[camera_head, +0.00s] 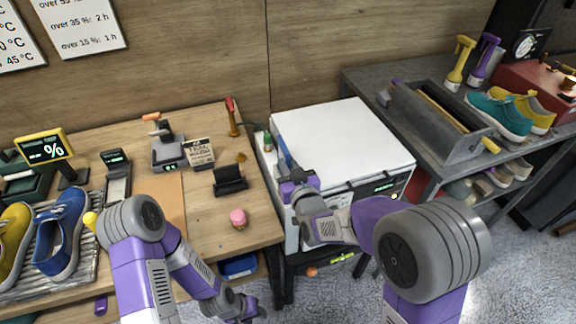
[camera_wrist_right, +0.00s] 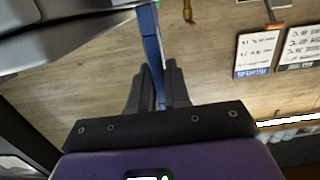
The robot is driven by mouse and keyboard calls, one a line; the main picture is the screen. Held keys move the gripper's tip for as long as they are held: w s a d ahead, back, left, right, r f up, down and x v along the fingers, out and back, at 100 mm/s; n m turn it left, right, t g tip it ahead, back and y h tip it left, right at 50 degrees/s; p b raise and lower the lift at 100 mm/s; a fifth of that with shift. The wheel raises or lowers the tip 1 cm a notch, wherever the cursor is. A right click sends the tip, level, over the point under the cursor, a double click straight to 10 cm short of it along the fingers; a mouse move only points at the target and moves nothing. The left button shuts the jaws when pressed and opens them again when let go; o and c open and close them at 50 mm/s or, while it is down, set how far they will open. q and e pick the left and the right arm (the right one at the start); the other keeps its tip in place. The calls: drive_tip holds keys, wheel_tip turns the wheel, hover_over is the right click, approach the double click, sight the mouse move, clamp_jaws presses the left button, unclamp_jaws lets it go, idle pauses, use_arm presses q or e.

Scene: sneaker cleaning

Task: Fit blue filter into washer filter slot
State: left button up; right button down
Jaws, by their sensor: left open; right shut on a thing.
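The white washer (camera_head: 345,140) stands in the middle with its lid closed and a small green display on its front. My right gripper (camera_head: 287,168) is at the washer's left front edge, shut on the blue filter (camera_head: 284,148). In the right wrist view the thin blue filter (camera_wrist_right: 151,42) stands upright between the two dark fingers of that gripper (camera_wrist_right: 158,85) and extends beyond them. I cannot make out the filter slot, or whether the filter touches the washer. My left gripper (camera_head: 246,308) is open, low in front of the wooden table, apart from the washer.
The wooden table (camera_head: 215,225) at left holds a pink-topped small item (camera_head: 238,219), dark devices and sneakers on a rack. A grey shelf at right carries a metal toolbox (camera_head: 440,120), spray bottles and a teal sneaker (camera_head: 500,115). The washer's lid top is clear.

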drive_tip(key=shift+b, duration=0.55)
idle(0.8)
drive_tip(key=shift+f+b, duration=1.9)
drive_tip(key=shift+b, duration=0.05)
drive_tip(key=c, duration=1.3)
unclamp_jaws()
drive_tip(key=shift+c, duration=0.2)
drive_tip(key=o, duration=0.3)
drive_tip(key=shift+s, duration=0.1)
drive_tip(key=shift+f, duration=0.1)
drive_tip(key=v, duration=0.2)
drive_tip(key=p+v, duration=0.1)
drive_tip(key=v, duration=0.4)
drive_tip(key=shift+s+d+r, duration=0.15)
drive_tip(key=shift+s+r, duration=0.05)
drive_tip(key=shift+r, duration=0.15)
